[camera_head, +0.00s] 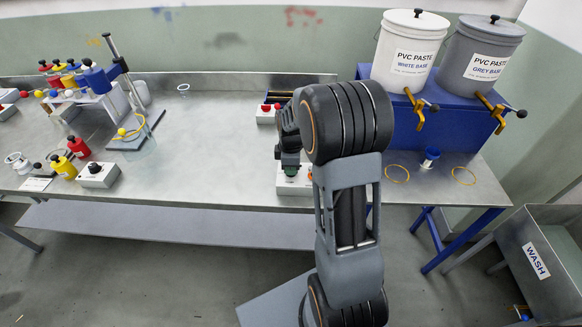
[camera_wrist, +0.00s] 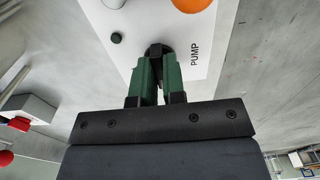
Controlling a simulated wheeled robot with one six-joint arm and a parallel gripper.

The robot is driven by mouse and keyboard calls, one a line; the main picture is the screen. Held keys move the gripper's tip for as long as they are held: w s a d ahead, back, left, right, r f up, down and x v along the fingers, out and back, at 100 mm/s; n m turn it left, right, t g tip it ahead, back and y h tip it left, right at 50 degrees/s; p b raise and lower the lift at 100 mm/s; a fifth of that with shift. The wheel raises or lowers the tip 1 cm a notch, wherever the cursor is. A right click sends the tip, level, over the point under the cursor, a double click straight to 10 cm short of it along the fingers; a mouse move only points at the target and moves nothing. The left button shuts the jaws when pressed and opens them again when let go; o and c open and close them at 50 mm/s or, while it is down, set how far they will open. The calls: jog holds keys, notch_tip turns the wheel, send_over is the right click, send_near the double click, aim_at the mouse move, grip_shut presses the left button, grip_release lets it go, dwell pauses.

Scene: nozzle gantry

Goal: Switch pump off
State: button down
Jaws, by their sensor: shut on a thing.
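The pump box (camera_wrist: 135,18) has a white face with the word PUMP on it. In the head view the pump box (camera_head: 290,184) stands near the table's front edge, partly hidden by my arm. A black knob (camera_wrist: 160,49) on its face sits between the green fingertips of my gripper (camera_wrist: 158,68), which is shut on it. Most of the knob is hidden by the fingers. A small dark green round part (camera_wrist: 116,38) and a large orange round part (camera_wrist: 192,3) are also on the face. In the head view my gripper (camera_head: 290,162) is just above the box.
A second box with a red button (camera_head: 266,110) stands behind, left of my arm. The blue stand (camera_head: 450,125) with two paste buckets is at the right. A white box with a black knob (camera_head: 97,175) is at the left. The table's middle is mostly clear.

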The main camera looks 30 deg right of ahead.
jog(key=c, duration=1.2)
grip_release()
jog(key=shift+r, duration=0.1)
notch_tip(320, 180, up, 14)
jog(key=s+a+m+t, duration=0.2)
jog(key=s+a+m, duration=0.3)
jog(key=s, duration=0.3)
jog(key=s+a+f+m+t, duration=0.1)
jog(key=s+a+m+t, duration=0.1)
jog(key=s+a+m, duration=0.2)
jog(key=shift+s+a+m, duration=0.35)
jog(key=shift+s+m, duration=1.25)
jog(key=shift+s, duration=0.4)
